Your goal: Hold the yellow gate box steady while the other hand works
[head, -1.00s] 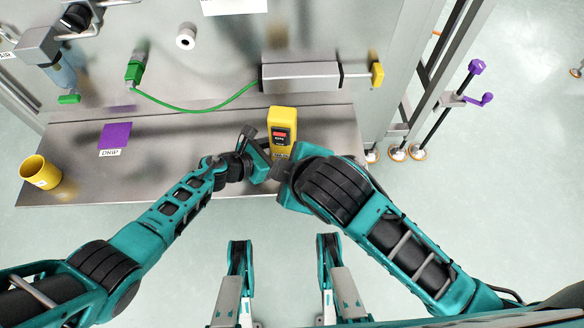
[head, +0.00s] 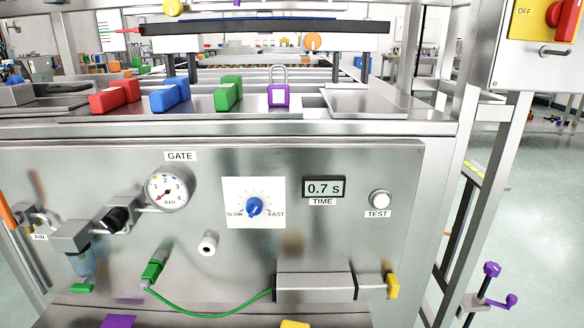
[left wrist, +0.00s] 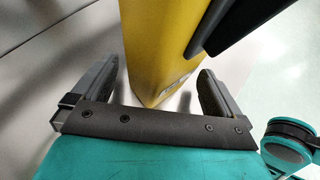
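The yellow gate box (left wrist: 160,45) fills the upper middle of the left wrist view. In the head view only a sliver of it (head: 295,324) shows at the bottom edge. My left gripper (left wrist: 158,68) has one finger on each side of the box. Narrow gaps seem to show between the fingers and the box, so it looks open around it. A dark bar (left wrist: 240,25), apparently part of my right gripper, crosses in front of the box's right edge; its fingertips are not clear. Neither gripper shows in the head view.
The steel panel carries a pressure gauge (head: 170,190), a blue dial (head: 255,207), a time display (head: 323,188) and a test button (head: 380,199). A green hose (head: 210,315) runs to the cylinder (head: 315,288). Coloured blocks and a purple padlock (head: 278,95) sit above.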

